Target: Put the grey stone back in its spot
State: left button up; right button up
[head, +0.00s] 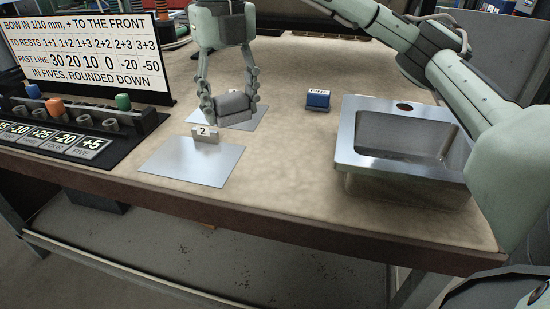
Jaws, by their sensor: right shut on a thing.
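My right gripper (230,100) hangs down over the bench, left of the middle in the head view. It is shut on the grey stone (234,106), a dark grey block gripped between its two fingers. The stone is in front of a metal plate (258,113), which it and the gripper partly hide. A second, nearer metal plate (190,165) is bare apart from a small tag marked 2 (205,133) at its back edge. I cannot tell if the stone touches anything below it. My left gripper is not in view.
A small blue block (318,101) with a white label stands left of the metal sink (365,170). At the left are a peg rack (75,125) with coloured pegs and a printed sign (85,50). The bench front (275,185) is clear.

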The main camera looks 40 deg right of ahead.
send_over(282, 174)
notch_tip(282, 174, down, 6)
jog(key=shift+r+b, duration=0.25)
jog(key=shift+b, duration=0.05)
notch_tip(282, 174, down, 4)
jog(key=shift+r, duration=0.15)
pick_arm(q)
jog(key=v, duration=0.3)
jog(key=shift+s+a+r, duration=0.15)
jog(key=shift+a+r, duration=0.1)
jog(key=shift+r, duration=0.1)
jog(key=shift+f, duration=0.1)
pick_arm(e)
jog(key=shift+f, duration=0.2)
jog(key=shift+f, duration=0.1)
jog(key=o, duration=1.1)
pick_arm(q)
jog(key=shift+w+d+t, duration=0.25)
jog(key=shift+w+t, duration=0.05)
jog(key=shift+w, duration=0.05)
